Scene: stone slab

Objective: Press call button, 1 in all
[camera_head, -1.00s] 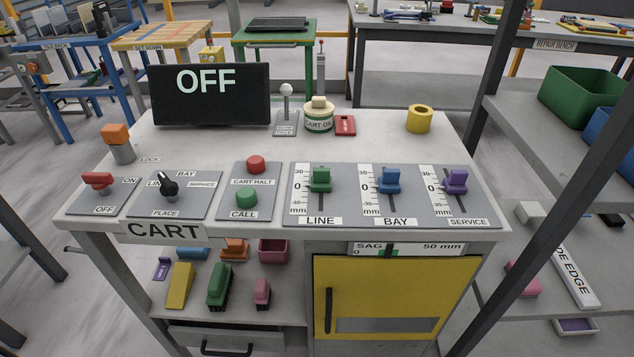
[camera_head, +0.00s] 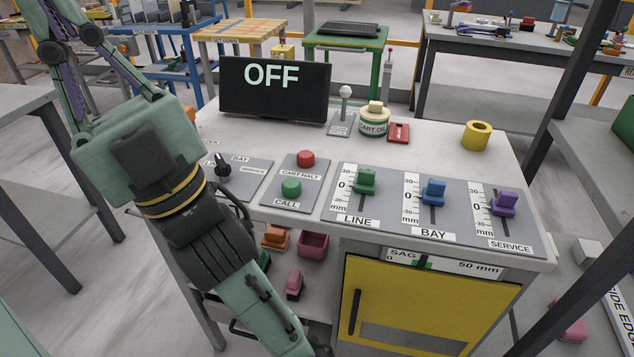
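The green call button (camera_head: 291,188) sits on a small grey plate above the label CALL, on the cart's top panel. The red CART HALT button (camera_head: 306,158) is just behind it on the same plate. My arm comes in from the left and bends down in front of the cart, hiding the panel's left end. My gripper is not seen; the arm runs out of the bottom edge. Nothing of mine touches the green button in this view.
A black screen (camera_head: 274,90) reading OFF stands behind the buttons. LINE (camera_head: 365,182), BAY (camera_head: 433,192) and SERVICE (camera_head: 503,204) sliders lie to the right. A dark selector knob (camera_head: 222,164) is left. A yellow ring (camera_head: 477,135) stands at the back right.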

